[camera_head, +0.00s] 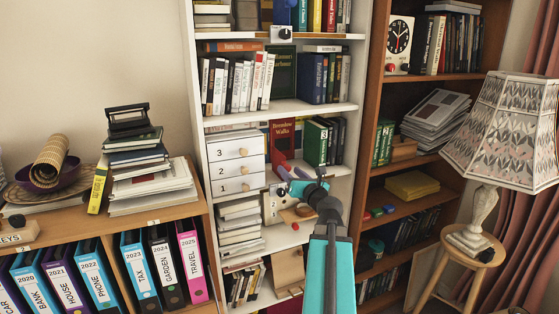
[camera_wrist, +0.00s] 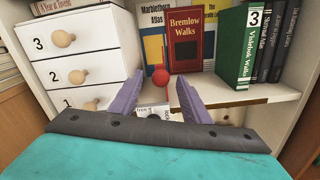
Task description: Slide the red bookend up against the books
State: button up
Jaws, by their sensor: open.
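In the wrist view a small red ball-shaped piece (camera_wrist: 160,76) stands at the shelf's front, between and beyond my fingertips. It may be part of the red bookend; I cannot make out a plate or base. Behind it stands a red book, "Bremlow Walks" (camera_wrist: 192,38), also in the head view (camera_head: 282,137). To the right, apart from it, stand a green book marked 3 (camera_wrist: 238,45) and dark books (camera_wrist: 270,50). My gripper (camera_wrist: 158,92) is open and empty, its purple fingers reaching toward the shelf; it also shows in the head view (camera_head: 291,169).
A white drawer unit (camera_wrist: 82,58) stands close to the left of my fingers. A white object with print (camera_wrist: 153,110) lies lower, below my fingers. A lamp (camera_head: 505,130) stands at the right.

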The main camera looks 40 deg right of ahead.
jog(key=shift+w+d+r+p, duration=0.1)
jog(key=shift+w+p, duration=0.1)
jog(key=shift+p, duration=0.3)
jog(key=shift+p+x, duration=0.7)
jog(key=shift+x, duration=3.4)
jog(key=shift+c, duration=0.3)
grip_shut()
